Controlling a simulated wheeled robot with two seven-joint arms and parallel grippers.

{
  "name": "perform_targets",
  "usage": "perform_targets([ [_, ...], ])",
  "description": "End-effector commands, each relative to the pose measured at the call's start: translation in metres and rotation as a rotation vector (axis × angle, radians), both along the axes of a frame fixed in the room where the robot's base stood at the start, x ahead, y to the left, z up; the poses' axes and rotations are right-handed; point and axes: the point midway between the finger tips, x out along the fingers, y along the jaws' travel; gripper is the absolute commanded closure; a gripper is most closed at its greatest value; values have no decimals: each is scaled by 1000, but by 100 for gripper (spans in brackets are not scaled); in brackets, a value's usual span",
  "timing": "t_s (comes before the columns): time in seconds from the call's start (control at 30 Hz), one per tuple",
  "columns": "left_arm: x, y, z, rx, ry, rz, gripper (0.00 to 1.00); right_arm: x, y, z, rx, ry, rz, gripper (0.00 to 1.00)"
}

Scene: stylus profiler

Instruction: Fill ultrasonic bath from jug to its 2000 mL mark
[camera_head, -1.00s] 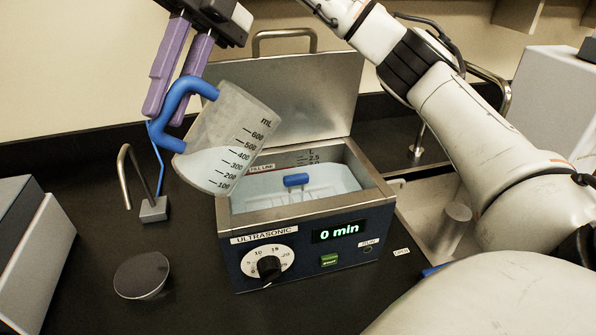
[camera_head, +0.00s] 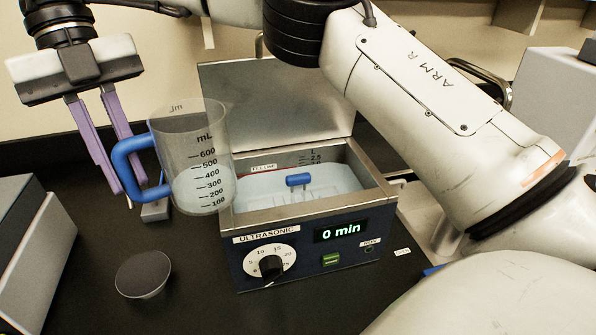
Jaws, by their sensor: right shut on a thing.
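My right gripper (camera_head: 128,192) has purple fingers and is shut on the blue handle of the clear jug (camera_head: 196,150). The jug is nearly upright, at the left of the ultrasonic bath (camera_head: 300,235). It holds clear liquid near its lower graduations, around the 300 mark. The bath stands open with its metal lid raised behind it. Liquid shows in its tank, with a blue-handled basket (camera_head: 298,180) in it. A fill-line label and a scale with 2.5 show on the tank's back wall; the exact level is hard to read. My left gripper is not in view.
A grey box (camera_head: 35,240) stands at the left edge. A metal sink (camera_head: 430,215) is right of the bath, partly behind my right arm. The bath's display reads 0 min.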

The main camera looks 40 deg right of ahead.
Motion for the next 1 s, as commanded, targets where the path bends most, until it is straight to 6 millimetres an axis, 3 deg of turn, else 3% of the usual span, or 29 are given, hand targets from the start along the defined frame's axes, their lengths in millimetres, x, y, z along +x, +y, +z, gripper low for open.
perform_targets([
  [0.33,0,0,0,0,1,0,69,0,0,2,-4,0,-1,100],
  [0.57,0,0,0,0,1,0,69,1,0,28,-5,-7,-4,100],
  [1.0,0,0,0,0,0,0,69,0,0,49,-4,1,0,100],
])
